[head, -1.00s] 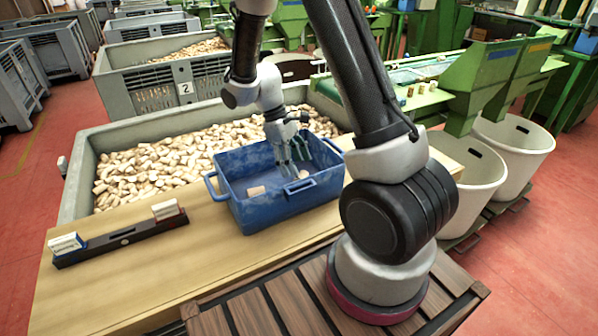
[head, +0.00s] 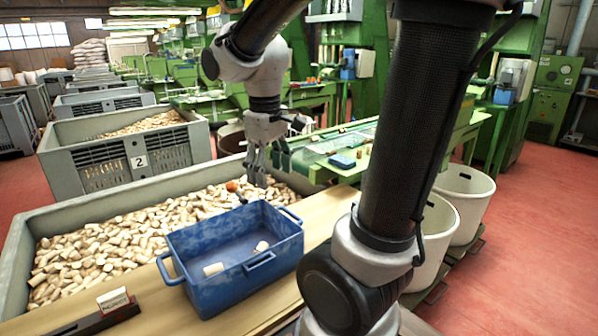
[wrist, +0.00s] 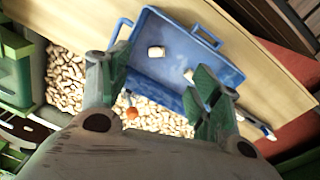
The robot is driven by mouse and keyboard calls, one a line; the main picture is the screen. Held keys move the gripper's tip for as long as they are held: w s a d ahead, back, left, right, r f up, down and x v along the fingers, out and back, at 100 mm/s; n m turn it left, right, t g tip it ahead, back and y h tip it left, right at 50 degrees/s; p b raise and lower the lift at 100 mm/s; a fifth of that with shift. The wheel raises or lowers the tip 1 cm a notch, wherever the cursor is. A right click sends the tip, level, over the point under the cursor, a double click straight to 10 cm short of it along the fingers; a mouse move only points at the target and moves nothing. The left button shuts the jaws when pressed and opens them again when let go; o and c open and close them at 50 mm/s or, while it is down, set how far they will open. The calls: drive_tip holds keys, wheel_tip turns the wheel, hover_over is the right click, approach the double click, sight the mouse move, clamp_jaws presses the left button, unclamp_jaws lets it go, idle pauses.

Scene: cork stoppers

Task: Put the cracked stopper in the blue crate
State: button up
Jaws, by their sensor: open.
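The blue crate (head: 222,294) stands on the wooden board at the edge of the cork bin; it also shows in the wrist view (wrist: 172,85). Two pale stoppers lie apart inside it, a left one (head: 213,269) and a right one (head: 261,246). Both also show in the wrist view, one near the crate's middle (wrist: 156,52) and one nearer a side wall (wrist: 188,75). No crack can be made out on either. My gripper (head: 257,177) is open and empty, raised above the crate's far side; its spread fingers show in the wrist view (wrist: 160,100).
A grey bin (head: 20,240) full of loose corks lies behind the crate. A small orange thing (head: 231,186) is by the crate's far edge. A dark holder with a white card (head: 113,300) is at front left. White tubs (head: 465,195) stand at right.

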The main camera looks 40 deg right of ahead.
drive_tip(key=s+d+r+m+t, duration=0.1)
drive_tip(key=s+r+m+t, duration=0.1)
drive_tip(key=s, duration=0.8)
drive_tip(key=shift+r+m+t+y, duration=0.4)
drive_tip(key=shift+r+t, duration=0.25)
drive_tip(key=shift+t, duration=0.25)
